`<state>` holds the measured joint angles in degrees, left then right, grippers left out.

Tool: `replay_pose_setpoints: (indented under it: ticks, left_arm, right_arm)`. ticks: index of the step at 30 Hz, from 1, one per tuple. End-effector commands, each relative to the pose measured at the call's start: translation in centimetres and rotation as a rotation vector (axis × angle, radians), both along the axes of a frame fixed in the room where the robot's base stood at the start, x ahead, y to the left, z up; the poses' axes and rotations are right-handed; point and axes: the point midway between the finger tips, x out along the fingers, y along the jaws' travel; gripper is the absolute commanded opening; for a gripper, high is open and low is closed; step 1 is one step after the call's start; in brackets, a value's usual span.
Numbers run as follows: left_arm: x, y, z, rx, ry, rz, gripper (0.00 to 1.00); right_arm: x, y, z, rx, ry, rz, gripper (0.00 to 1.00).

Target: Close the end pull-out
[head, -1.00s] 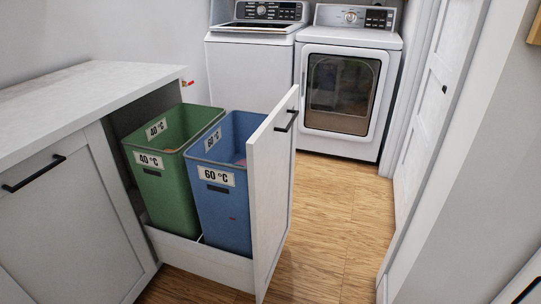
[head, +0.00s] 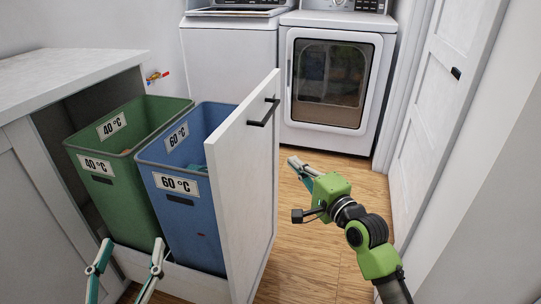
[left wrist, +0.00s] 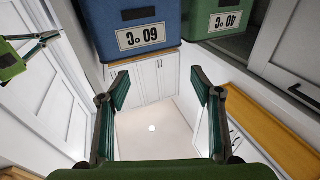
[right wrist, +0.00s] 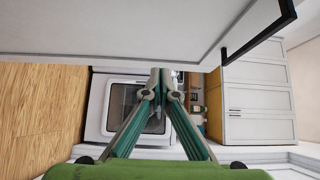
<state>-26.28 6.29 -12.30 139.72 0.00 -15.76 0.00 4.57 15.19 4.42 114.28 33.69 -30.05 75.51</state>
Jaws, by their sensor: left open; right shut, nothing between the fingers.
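The end pull-out stands open, its white front panel (head: 246,190) well out from the cabinet, with a black bar handle (head: 263,112) near the top. It carries a green 40 °C bin (head: 120,190) and a blue 60 °C bin (head: 185,225). My left gripper (head: 128,243) is open and empty, low in front of the bins' near side; the left wrist view shows the blue bin (left wrist: 130,20) beyond its spread fingers. My right gripper (head: 292,161) is shut and empty, to the right of the panel's outer face. The right wrist view shows the panel (right wrist: 140,30) beside its closed fingertips; contact cannot be told.
The cabinet's pale worktop (head: 70,75) is at the left. A washer (head: 228,60) and a dryer (head: 335,85) stand at the back. A white door (head: 440,110) lines the right. Wooden floor (head: 320,255) is clear between the panel and the right wall.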

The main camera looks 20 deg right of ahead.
Motion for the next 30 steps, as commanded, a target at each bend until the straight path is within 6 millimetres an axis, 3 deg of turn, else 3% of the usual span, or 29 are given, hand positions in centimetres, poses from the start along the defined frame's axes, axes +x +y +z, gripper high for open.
replay_pose_setpoints:
  ticks: [12,18,30]
  left_arm:
    - [-2.3,-0.4,7.4,-0.101,-0.367,-0.022,0.59]
    - [-4.3,-0.2,10.3,-0.146,-0.526,-0.03,0.59]
    - [-6.2,0.0,12.5,-0.184,-0.655,-0.036,0.59]
  right_arm:
    - [5.4,1.1,-0.1,-0.002,0.0,0.0,0.0]
    - [6.6,3.0,-0.2,0.0,0.0,0.001,0.0]
    - [7.4,4.4,-0.1,-0.002,0.003,0.0,0.0]
